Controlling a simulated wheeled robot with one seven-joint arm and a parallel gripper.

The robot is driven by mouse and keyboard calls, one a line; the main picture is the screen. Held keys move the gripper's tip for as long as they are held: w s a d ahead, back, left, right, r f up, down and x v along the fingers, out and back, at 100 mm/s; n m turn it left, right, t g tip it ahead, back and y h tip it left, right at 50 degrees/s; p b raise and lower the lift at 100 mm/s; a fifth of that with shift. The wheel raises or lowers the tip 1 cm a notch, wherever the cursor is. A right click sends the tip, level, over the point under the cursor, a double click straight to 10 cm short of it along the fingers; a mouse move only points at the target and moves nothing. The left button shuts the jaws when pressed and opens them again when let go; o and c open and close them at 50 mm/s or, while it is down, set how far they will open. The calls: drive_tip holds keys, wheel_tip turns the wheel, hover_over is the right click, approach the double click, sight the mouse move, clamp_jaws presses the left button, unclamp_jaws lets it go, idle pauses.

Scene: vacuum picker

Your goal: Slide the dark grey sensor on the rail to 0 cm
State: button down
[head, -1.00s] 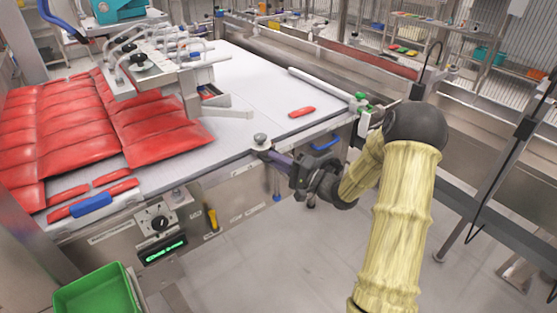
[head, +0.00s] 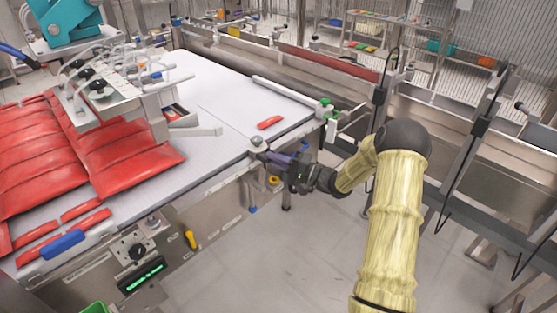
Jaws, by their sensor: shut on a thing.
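The rail (head: 205,187) runs along the near long edge of the white table. On it, below the corner with the green-capped bar, sits a carriage with a round silver knob (head: 257,142). My gripper (head: 267,157) reaches in from the right and is shut at this carriage, just below the knob. The dark grey sensor is mostly hidden by the fingers, and I cannot make out its outline. I cannot read any scale marks on the rail.
Red packs (head: 130,165) lie on the table at left, with a loose red piece (head: 270,122) near the right end. A control panel (head: 137,250) is on the table's front.

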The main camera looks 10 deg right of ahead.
drive_tip(key=shift+d, duration=0.2)
drive_tip(key=c, duration=1.5)
unclamp_jaws()
drive_tip(key=shift+w+d, duration=0.1)
drive_tip(key=shift+o, duration=0.2)
drive_tip(key=v, duration=1.7)
drive_tip(key=shift+s, duration=0.2)
